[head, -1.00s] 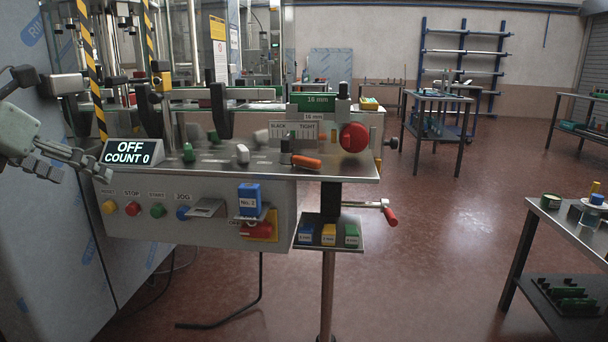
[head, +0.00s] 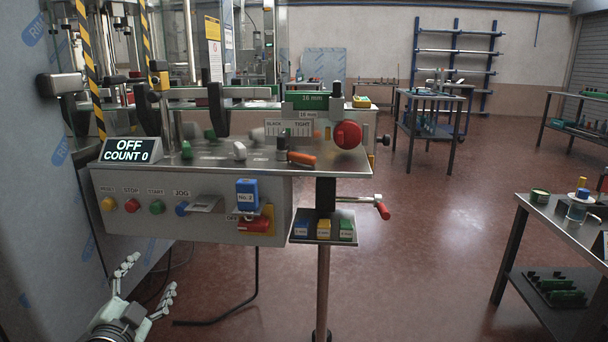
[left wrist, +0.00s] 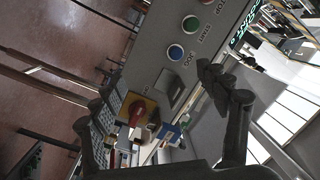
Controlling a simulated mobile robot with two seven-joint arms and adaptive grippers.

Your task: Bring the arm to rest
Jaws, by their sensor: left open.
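My left gripper (head: 145,280) is at the lower left of the head view, below the machine's control panel (head: 185,222). Its two fingers are spread apart with nothing between them. In the left wrist view the open left gripper (left wrist: 165,105) frames the panel with its buttons and red switch (left wrist: 138,110), which lie beyond the fingers. My right gripper is not in view.
The machine's display (head: 131,150) reads OFF, COUNT 0. A red-handled crank (head: 382,209) and a small shelf of coloured blocks (head: 323,241) stick out at right. A side table (head: 560,225) stands at the right. The red floor between is clear.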

